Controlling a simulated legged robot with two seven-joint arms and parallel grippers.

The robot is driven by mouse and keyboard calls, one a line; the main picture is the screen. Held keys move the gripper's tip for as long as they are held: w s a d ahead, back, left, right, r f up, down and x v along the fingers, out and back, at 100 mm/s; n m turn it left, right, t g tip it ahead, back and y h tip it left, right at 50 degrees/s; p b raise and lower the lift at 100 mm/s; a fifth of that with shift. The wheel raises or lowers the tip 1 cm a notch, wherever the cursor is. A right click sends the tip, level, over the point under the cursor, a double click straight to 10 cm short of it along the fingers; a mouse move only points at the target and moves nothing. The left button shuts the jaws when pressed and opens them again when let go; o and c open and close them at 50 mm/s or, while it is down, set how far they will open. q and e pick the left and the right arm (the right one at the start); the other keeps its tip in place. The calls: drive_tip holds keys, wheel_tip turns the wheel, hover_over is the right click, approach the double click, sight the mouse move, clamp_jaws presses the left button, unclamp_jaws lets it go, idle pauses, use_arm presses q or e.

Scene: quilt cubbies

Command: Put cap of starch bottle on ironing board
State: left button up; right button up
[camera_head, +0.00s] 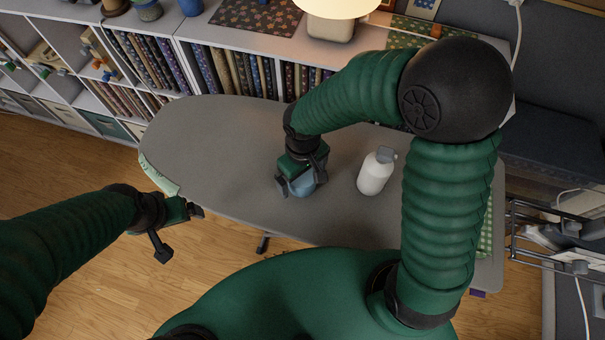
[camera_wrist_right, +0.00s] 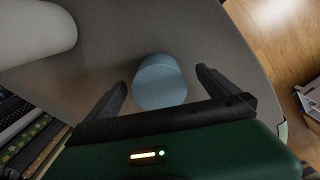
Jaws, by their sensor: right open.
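The grey ironing board (camera_head: 230,135) spans the middle of the head view. A blue-grey round cap (camera_wrist_right: 160,82) is on the board between the fingers of my right gripper (camera_wrist_right: 163,85). The fingers are spread with gaps on both sides of it. In the head view the right gripper (camera_head: 301,184) partly hides the cap, left of the bottle. My left gripper (camera_head: 178,232) is open and empty, off the board's near left edge.
A white cubby shelf (camera_head: 180,42) with fabric bolts stands behind the board, with a lit lamp (camera_head: 335,12) on top. The board's left part is clear. A wire rack (camera_head: 545,235) is at the right.

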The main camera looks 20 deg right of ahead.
sight(303, 177)
drive_tip(key=shift+w+a+r, duration=0.1)
drive_tip(key=shift+a+r, duration=0.15)
drive_tip(key=shift+r, duration=0.1)
wheel_tip(303, 177, up, 11)
drive_tip(key=shift+r+p, duration=0.15)
drive_tip(key=shift+p, duration=0.3)
drive_tip(key=shift+d, duration=0.1)
